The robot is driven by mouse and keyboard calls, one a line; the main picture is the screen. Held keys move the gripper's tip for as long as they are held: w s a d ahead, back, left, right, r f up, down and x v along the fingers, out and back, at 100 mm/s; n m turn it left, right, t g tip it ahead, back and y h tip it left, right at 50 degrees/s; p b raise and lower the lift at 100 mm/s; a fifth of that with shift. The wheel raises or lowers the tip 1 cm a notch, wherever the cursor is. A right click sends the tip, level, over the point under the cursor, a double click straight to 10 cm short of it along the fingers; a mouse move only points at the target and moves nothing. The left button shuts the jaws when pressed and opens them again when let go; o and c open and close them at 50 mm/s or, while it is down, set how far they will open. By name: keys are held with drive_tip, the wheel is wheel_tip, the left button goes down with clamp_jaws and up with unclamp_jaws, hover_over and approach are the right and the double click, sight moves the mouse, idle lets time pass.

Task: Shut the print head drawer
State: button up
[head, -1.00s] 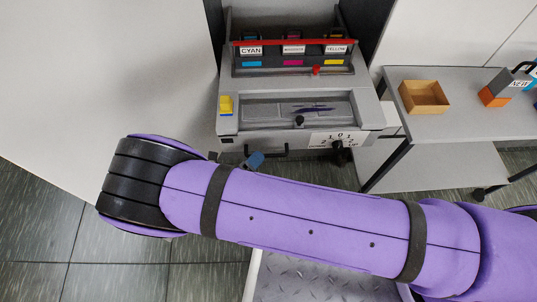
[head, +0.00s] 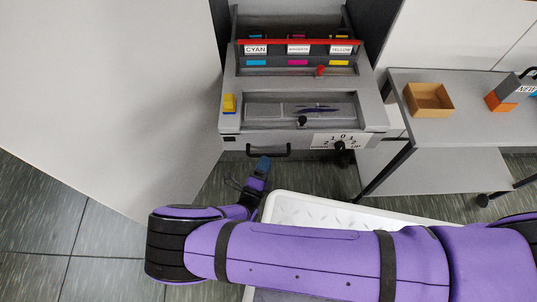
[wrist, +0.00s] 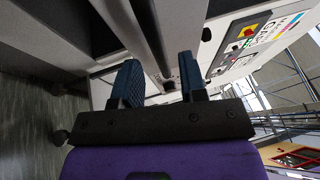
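The print head drawer (head: 230,146) is a grey, open-topped drawer that stands pulled out from the machine in the head view. A black bar handle (head: 268,154) is on the left of its front face. My gripper (head: 262,164) is just below and in front of this handle, reaching up toward the drawer front. In the wrist view, the two blue fingers of my gripper (wrist: 158,75) are apart, with a grey edge of the machine seen between and beyond them. Whether a finger touches the handle cannot be told.
Cyan, magenta and yellow cartridges (head: 298,49) sit behind a red bar (head: 300,42). A dial plate (head: 340,140) with a black knob is right of the handle. A grey cart (head: 440,125) with an orange-brown box (head: 428,98) stands at the right. Tiled floor is free at the left.

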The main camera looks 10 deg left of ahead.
sight(269, 155)
drive_tip(key=shift+x, duration=1.75)
clamp_jaws()
